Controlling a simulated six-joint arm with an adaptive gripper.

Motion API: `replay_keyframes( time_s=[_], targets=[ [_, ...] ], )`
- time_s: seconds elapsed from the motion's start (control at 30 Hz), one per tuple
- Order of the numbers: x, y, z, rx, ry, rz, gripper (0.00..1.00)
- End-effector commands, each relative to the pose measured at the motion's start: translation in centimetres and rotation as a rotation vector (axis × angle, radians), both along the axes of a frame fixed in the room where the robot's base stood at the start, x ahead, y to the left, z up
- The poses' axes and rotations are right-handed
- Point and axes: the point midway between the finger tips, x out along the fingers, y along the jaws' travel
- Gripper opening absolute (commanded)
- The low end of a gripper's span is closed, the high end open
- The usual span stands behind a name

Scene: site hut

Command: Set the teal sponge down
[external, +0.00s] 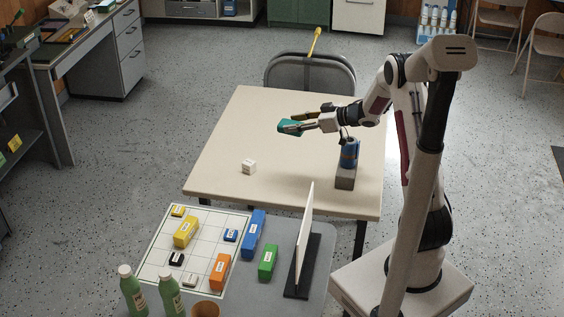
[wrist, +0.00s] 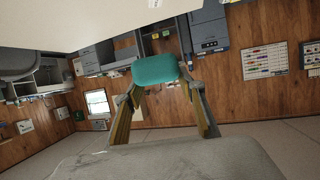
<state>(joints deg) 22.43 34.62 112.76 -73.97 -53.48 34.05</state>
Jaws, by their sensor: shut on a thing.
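The teal sponge (external: 290,127) is held above the cream table (external: 222,150) in the external view. In the wrist view the teal sponge (wrist: 155,69) sits between the fingertips, in front of a background of wall and cabinets. My gripper (external: 300,124) is shut on the sponge and points to the left, roughly level. It also shows in the wrist view (wrist: 158,84), with a finger on each side of the sponge. The sponge's underside and its exact height over the table are hard to judge.
A white cube (external: 248,167) sits on the table. A grey chair (external: 310,74) is behind. In front are a gridded board (external: 157,252) with blocks and an upright white panel (external: 304,240). The table's left half is mostly clear.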

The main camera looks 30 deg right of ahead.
Motion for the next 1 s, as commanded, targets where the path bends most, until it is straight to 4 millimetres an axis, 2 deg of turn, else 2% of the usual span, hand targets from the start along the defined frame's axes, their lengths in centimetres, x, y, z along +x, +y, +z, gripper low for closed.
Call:
replay_keyframes(
  time_s=[0.47, 1.0],
  targets=[
    [3.6, -4.4, 0.0, 0.007, -0.004, -0.035, 0.18],
    [9.3, -14.3, 0.0, 0.009, -0.003, -0.117, 0.18]
  ],
)
